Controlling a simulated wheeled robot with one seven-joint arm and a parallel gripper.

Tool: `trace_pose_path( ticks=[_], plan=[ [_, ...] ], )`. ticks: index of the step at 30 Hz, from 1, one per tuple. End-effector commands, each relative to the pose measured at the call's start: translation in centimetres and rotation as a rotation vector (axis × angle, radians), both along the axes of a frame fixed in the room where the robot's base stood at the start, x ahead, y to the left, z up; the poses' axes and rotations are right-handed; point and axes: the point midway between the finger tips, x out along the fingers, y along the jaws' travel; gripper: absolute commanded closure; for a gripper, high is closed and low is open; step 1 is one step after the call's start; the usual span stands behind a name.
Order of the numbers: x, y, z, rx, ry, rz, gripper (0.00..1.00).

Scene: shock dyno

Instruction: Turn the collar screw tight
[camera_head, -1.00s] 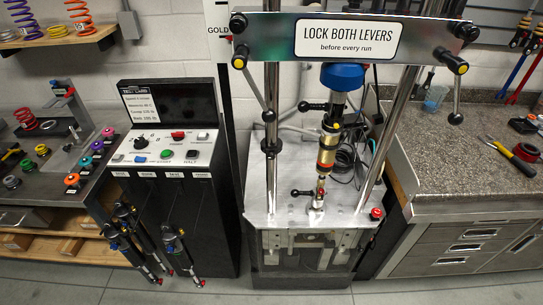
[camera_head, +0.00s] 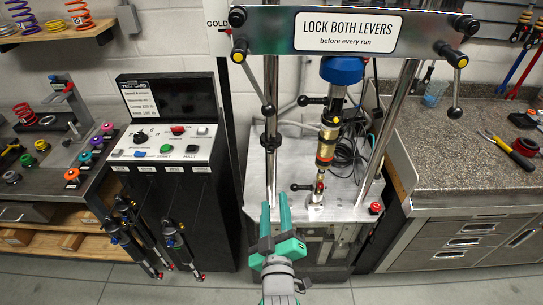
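The shock dyno stands in the middle, with a shock (camera_head: 326,145) mounted upright between two chrome columns. A black-knobbed side handle (camera_head: 312,100) sticks out left of the upper mount below the blue cylinder. A similar black-knobbed handle (camera_head: 301,187) sticks out left of the lower mount. A dark collar (camera_head: 270,142) sits around the left column. I cannot tell which of these carries the collar screw. My green gripper (camera_head: 275,202) is at the lower centre, in front of the dyno base. Its two fingers are apart with nothing between them, and it touches none of these parts.
Two levers with black knobs (camera_head: 454,113) (camera_head: 267,110) hang from the top crossbar (camera_head: 410,36). A red button (camera_head: 376,208) is on the base's right corner. A control console (camera_head: 165,150) stands left, with dark shocks hanging in front. A granite counter (camera_head: 470,165) is at right.

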Motion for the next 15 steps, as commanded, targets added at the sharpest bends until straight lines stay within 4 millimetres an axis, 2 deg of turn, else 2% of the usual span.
trace_pose_path(
  ticks=[1,6,10,15],
  plan=[
    [0.9,0.1,1.5,-0.019,-0.016,0.004,0.64],
    [2.5,0.3,4.2,-0.077,-0.032,0.014,0.64],
    [3.1,0.4,5.1,-0.096,-0.036,0.015,0.64],
    [4.3,0.4,5.3,-0.1,-0.037,0.017,0.64]
  ],
)
